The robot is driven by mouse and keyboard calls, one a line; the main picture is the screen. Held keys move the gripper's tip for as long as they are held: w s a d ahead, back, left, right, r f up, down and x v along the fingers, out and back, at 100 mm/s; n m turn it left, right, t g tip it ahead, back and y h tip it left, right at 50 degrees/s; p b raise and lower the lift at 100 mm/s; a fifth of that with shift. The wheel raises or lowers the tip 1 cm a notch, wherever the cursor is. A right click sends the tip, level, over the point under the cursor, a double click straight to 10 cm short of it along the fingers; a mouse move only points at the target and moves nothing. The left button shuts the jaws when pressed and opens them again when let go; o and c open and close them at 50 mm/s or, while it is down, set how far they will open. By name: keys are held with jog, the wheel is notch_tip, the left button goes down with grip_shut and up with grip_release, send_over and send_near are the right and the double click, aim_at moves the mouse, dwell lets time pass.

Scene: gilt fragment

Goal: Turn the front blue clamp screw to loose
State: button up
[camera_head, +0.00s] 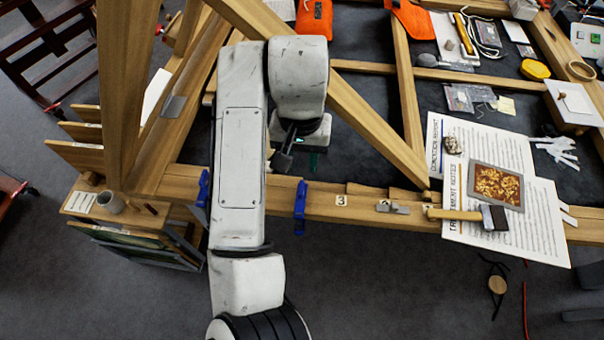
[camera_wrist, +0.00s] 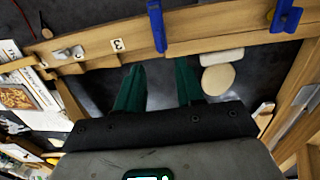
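Two blue clamps grip the long wooden beam. One clamp (camera_head: 300,207) is beside the label "3", and the other clamp (camera_head: 203,190) is further left, partly beside my arm. In the wrist view the clamp by the label (camera_wrist: 157,25) is straight ahead of my fingers, and the other clamp (camera_wrist: 285,15) is at the upper right. I cannot make out the screws or tell which clamp is the front one. My gripper (camera_wrist: 160,85) has its green fingers apart with nothing between them. It is apart from both clamps. In the head view my arm mostly hides it.
The wooden beam (camera_head: 365,212) runs across the front, with a diagonal strut (camera_head: 375,130) and uprights around my arm. Printed sheets (camera_head: 530,240), a mallet (camera_head: 465,214) and a gilt fragment (camera_head: 496,185) lie to the right. A round pale disc (camera_wrist: 218,80) is right of my fingers. Floor in front of the beam is mostly clear.

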aim_at(301, 187)
notch_tip(301, 187, down, 8)
jog(key=b, duration=0.2)
jog(key=shift+d+r+b, duration=0.1)
jog(key=shift+r+b, duration=0.1)
jog(key=shift+b, duration=0.2)
jog(key=shift+f+p, duration=0.3)
jog(key=shift+f, duration=0.95)
grip_shut()
